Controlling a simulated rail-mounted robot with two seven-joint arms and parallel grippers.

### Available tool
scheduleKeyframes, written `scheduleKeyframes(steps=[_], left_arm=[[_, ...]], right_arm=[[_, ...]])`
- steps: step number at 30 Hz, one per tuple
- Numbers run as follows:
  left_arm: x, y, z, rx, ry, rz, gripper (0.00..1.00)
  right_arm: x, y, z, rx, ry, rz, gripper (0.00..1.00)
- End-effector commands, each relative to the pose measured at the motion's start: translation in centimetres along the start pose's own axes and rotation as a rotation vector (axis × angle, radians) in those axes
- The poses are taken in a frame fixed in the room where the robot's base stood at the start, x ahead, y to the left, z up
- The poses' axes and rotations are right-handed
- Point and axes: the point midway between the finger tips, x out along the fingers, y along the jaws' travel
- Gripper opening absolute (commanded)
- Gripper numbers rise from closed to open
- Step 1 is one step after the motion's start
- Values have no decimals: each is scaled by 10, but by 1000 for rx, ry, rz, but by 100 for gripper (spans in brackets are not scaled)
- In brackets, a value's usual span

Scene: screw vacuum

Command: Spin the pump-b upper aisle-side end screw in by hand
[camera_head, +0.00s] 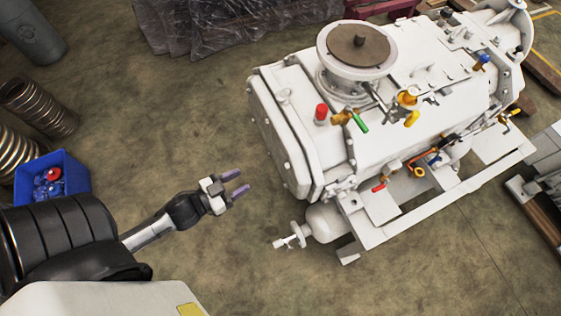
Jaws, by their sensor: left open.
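A large white pump (400,110) stands on a white base frame at the upper right. Its end plate (278,135) faces left towards my left arm and carries several small bolt heads around its rim. Which of them is the upper aisle-side end screw, I cannot tell at this size. My left gripper (237,184) is open, its two purple-tipped fingers pointing right, with nothing between them. It is apart from the pump, with a gap of floor showing between the fingertips and the end plate. My right gripper is not in view.
A blue bin (48,160) with blue and red parts stands at the left, near coiled metal hoses (40,107). A white pipe stub with a valve (290,237) juts left from the pump's underside. Bare floor (190,100) lies left of the pump.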

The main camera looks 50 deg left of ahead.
Motion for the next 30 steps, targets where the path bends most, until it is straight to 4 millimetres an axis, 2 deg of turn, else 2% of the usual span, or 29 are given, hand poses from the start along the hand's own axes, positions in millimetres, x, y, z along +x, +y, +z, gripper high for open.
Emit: scheduleKeyframes(steps=[6, 11, 14, 24, 30], left_arm=[[-11, 6, 2, 2, 93, 116, 45], [-6, 10, 1, 0, 116, 146, 45], [6, 12, -1, 2, 121, 151, 45], [69, 21, -9, 3, 121, 149, 45], [97, 25, -12, 3, 119, 148, 45]], right_arm=[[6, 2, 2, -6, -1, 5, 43], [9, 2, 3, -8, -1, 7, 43], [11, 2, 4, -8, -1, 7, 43], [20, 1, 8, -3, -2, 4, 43], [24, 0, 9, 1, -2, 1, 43]])
